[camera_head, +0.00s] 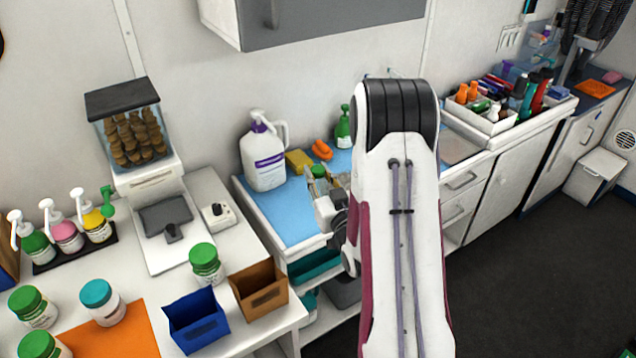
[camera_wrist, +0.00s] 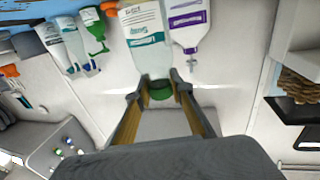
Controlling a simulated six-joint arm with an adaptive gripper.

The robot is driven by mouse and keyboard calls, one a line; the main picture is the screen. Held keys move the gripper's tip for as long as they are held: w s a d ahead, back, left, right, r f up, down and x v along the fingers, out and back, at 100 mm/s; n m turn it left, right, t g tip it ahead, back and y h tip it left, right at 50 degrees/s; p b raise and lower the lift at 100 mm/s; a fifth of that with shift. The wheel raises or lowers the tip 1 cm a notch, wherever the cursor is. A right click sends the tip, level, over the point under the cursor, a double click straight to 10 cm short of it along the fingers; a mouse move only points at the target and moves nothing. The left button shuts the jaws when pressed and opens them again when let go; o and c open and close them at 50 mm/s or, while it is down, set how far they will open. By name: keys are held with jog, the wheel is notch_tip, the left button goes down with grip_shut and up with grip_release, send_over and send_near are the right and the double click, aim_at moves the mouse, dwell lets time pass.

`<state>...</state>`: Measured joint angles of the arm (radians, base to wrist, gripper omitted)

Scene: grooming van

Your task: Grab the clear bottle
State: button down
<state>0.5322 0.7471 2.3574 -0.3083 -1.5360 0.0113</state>
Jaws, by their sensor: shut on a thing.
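The clear bottle (camera_wrist: 147,40) has a white label with green print and a green cap. In the wrist view my gripper (camera_wrist: 161,85) has its two fingers on either side of the green cap and is shut on it. The body of the bottle extends beyond the fingertips. In the head view my gripper (camera_head: 322,186) is over the blue-topped counter, with the green cap (camera_head: 318,171) showing at its fingers. Most of the bottle is hidden there by my gripper and arm. I cannot tell whether its base touches the counter.
A large white jug with a purple label (camera_head: 264,156) stands left of my gripper. A yellow sponge (camera_head: 298,161), an orange item (camera_head: 321,149) and a green bottle (camera_head: 343,128) are behind it. A blue bin (camera_head: 196,322) and a brown bin (camera_head: 259,290) sit in front on the left counter.

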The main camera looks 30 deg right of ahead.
jog(key=shift+r, duration=1.1)
